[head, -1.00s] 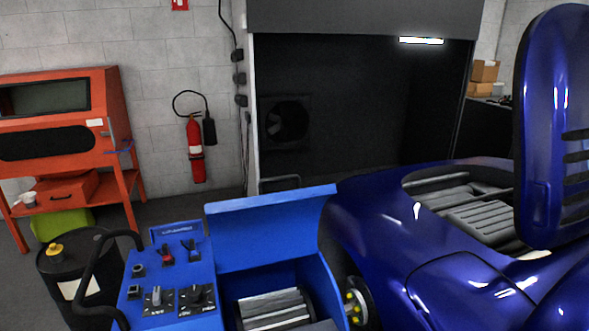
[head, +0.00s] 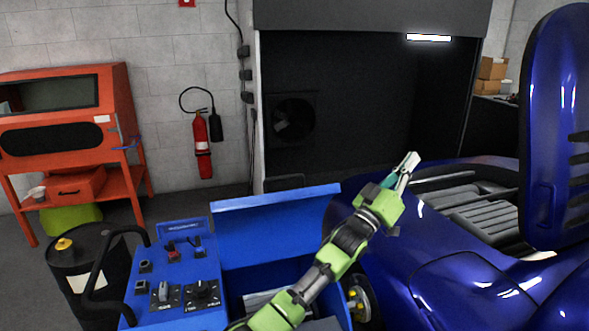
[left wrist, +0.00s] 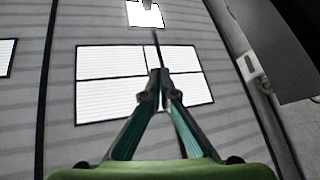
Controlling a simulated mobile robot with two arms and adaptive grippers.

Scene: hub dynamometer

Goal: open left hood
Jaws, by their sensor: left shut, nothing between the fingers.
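A blue dynamometer unit (head: 215,318) stands in front of me, and its flat blue hood (head: 270,225) is tilted up. Beside it on the right is the dark blue car (head: 435,235), with a tall curved panel (head: 550,140) standing upright over an open bay. My left gripper (head: 411,160) is shut and empty, in front of the car's bay in the head view, to the right of the unit's hood. The left wrist view shows the closed fingertips (left wrist: 160,72) against ceiling lights. My right gripper is not in view.
A black drum (head: 88,285) stands left of the unit, with an orange cabinet (head: 70,140) behind it. A fire extinguisher (head: 201,140) hangs on the wall. A large dark booth (head: 370,110) is at the back. Floor between drum and booth looks clear.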

